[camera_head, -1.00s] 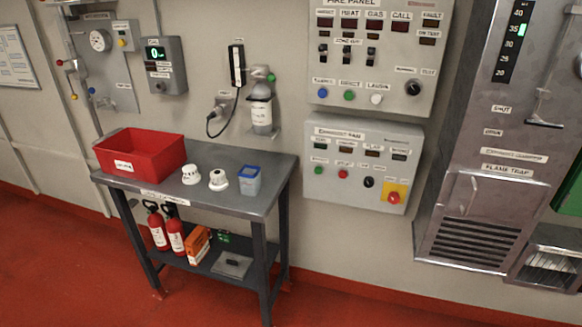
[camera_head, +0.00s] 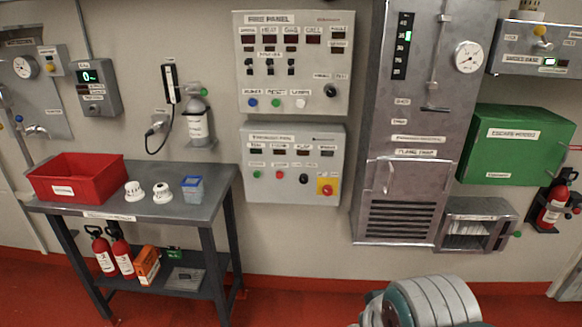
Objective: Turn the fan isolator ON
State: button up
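The fan panel (camera_head: 291,166) is a light grey box on the wall, below the fire panel. At its lower right is a yellow plate with a red rotary knob (camera_head: 327,189), which looks like the isolator; its label and exact knob position are too small to read. A black knob (camera_head: 304,178), a red button (camera_head: 280,175) and a green button (camera_head: 257,174) are in the same row, under small dark indicator windows. A rounded grey and teal part of my arm shows at the bottom right. My gripper's fingers are not in view.
The fire panel (camera_head: 293,63) hangs above. A metal table (camera_head: 190,207) with a red bin (camera_head: 77,177) stands at the left. A steel flame trap cabinet (camera_head: 403,215) projects at the right, beside a green box (camera_head: 514,146). Floor below the fan panel is clear.

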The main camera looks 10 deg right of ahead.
aim_at(327, 190)
jog(key=i+u, duration=0.15)
jog(key=i, duration=0.8)
